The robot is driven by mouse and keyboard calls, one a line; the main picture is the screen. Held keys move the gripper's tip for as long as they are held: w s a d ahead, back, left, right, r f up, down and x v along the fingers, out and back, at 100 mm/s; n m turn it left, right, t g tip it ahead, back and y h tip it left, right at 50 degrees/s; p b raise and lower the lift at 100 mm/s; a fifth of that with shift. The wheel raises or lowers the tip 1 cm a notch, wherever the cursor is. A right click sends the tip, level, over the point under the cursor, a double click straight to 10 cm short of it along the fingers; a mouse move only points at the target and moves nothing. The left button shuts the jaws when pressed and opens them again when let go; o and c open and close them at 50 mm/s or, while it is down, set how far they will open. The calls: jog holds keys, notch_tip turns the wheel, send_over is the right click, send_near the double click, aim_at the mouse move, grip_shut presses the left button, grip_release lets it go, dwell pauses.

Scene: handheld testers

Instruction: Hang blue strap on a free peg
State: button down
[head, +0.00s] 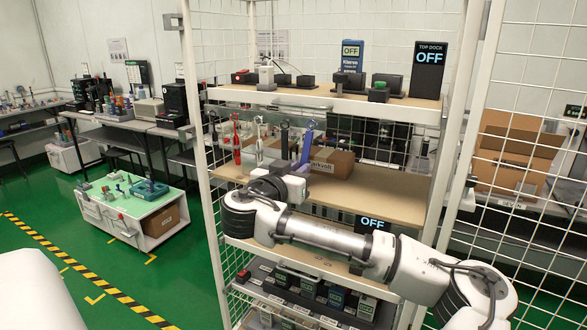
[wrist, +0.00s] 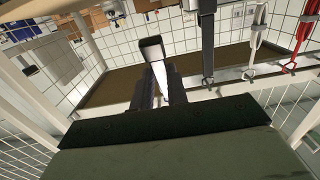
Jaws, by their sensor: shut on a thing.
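The blue strap (head: 306,147) stands tilted on the upper shelf bay, its lower end at my gripper (head: 301,166). My gripper is shut on it. The strap's top is near the row of pegs; I cannot tell whether its loop is around a peg. In the wrist view my gripper's fingers (wrist: 168,84) are close together, and no clear blue shows there. A red strap (head: 236,141), a white strap (head: 259,137) and a dark grey strap (head: 284,139) hang to the left of the blue one. In the wrist view the dark grey strap (wrist: 207,40) is nearest my fingers.
A cardboard box (head: 332,162) stands on the wooden shelf (head: 376,191) behind my gripper. Testers and docks stand on the top shelf (head: 330,101). White posts and wire mesh bound the rack. The wooden shelf's right part is clear.

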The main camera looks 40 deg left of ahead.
jog(key=shift+w+a+f+b, duration=0.1)
jog(key=shift+w+f+b, duration=0.45)
jog(key=shift+b, duration=0.8)
jog(key=c, duration=1.3)
grip_release()
